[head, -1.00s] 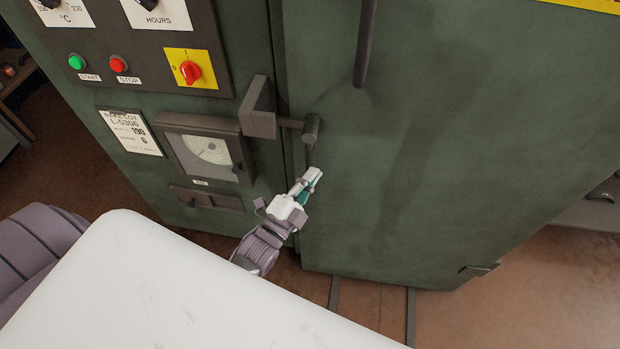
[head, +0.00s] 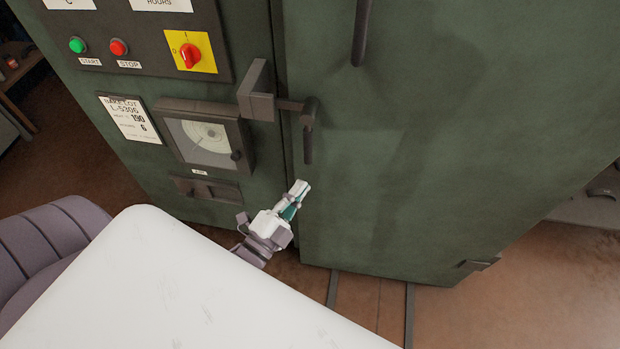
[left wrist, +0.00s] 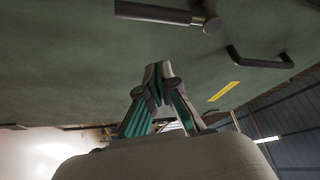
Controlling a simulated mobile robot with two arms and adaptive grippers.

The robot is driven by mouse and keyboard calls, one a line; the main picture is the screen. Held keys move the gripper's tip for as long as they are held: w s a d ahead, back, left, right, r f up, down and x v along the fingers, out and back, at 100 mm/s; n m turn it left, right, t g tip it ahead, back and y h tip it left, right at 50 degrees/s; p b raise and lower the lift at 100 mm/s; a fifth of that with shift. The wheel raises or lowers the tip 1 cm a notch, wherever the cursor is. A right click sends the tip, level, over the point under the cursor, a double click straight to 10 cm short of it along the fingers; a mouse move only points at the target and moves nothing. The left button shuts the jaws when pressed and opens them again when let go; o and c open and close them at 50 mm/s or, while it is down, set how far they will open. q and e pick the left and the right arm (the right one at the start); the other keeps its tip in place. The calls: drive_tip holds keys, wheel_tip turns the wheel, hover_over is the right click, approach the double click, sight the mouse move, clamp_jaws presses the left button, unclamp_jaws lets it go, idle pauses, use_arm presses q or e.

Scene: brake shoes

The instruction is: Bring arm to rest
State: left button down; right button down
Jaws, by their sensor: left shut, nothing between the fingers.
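My left gripper (head: 300,192) is shut and empty, just in front of the green oven door (head: 440,150) and below its latch lever (head: 309,130). A gap shows between its fingertips and the lever. In the left wrist view the shut fingers (left wrist: 158,72) point at the green door, with the latch bar (left wrist: 160,13) above them, apart from them. The right gripper is not in view.
The control panel has a red switch (head: 190,56) on a yellow plate. A chart recorder (head: 205,140) and a paper tag (head: 129,118) sit below it. A vertical door handle (head: 362,30) stands out from the door. Floor rails (head: 409,315) run out below.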

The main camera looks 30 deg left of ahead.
use_arm(q)
drive_tip(key=s+d+f+n+g, duration=0.1)
drive_tip(key=s+f+n+g, duration=0.2)
drive_tip(key=f, duration=0.9)
drive_tip(key=s+f+n+g+y+b, duration=0.15)
drive_tip(key=s+f+g, duration=0.25)
drive_tip(key=f, duration=0.7)
drive_tip(key=s+d+f+n+g, duration=0.1)
drive_tip(key=s+f+n+g, duration=0.25)
drive_tip(key=f, duration=0.85)
drive_tip(key=s+a+f+n+g, duration=0.1)
drive_tip(key=s+f+n+g, duration=0.1)
drive_tip(key=s+f+g, duration=0.2)
drive_tip(key=s+a+f+n+g, duration=0.1)
drive_tip(key=s+f+g, duration=0.4)
drive_tip(key=s+f, duration=0.6)
drive_tip(key=s, duration=0.6)
drive_tip(key=shift+s+a+n+y, duration=0.25)
drive_tip(key=shift+s+n+y, duration=0.05)
drive_tip(key=shift+n+y, duration=0.1)
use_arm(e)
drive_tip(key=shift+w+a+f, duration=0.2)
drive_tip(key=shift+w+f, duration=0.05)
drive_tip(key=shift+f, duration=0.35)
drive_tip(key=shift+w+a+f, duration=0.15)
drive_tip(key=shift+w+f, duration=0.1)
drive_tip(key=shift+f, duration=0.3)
